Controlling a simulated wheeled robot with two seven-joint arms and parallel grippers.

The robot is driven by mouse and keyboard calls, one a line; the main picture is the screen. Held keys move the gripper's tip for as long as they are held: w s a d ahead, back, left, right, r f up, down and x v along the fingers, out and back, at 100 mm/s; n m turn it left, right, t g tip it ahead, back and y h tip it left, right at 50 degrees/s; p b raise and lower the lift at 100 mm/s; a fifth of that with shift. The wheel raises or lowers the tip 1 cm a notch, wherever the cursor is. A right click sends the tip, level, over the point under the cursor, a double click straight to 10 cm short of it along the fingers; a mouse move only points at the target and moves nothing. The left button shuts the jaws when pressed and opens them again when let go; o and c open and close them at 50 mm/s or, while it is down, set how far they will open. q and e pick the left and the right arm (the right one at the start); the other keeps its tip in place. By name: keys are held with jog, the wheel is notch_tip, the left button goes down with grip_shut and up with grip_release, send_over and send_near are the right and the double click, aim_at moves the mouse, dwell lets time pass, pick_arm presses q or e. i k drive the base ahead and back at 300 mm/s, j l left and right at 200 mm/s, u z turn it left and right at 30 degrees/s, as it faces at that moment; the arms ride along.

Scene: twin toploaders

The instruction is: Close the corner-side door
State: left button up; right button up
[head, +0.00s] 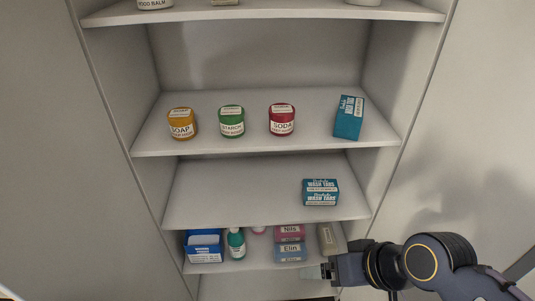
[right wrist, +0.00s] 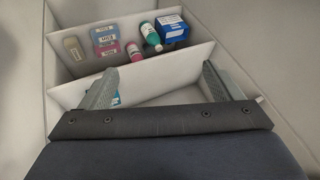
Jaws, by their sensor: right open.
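No washing machine and no clearly identifiable corner-side door shows in these views. The head view looks into an open shelf unit (head: 258,180) between a plain pale panel on the left (head: 65,170) and another on the right (head: 455,120). I cannot tell whether either panel is a door. My right gripper (head: 318,272) reaches in from the lower right, in front of the lower shelves. In the right wrist view my right gripper (right wrist: 160,72) has its two fingers wide apart with nothing held between them. My left gripper is in neither view.
Middle shelves hold jars such as the red soda jar (head: 282,120), a teal box (head: 349,118) and wash-tabs boxes (head: 320,192).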

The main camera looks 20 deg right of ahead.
aim_at(466, 167)
jog(key=k+l+z, duration=0.1)
jog(key=z, duration=0.3)
jog(key=l+z, duration=0.25)
jog(key=z, duration=0.15)
jog(key=l+z, duration=0.35)
jog(key=k+j, duration=0.05)
jog(key=j, duration=0.05)
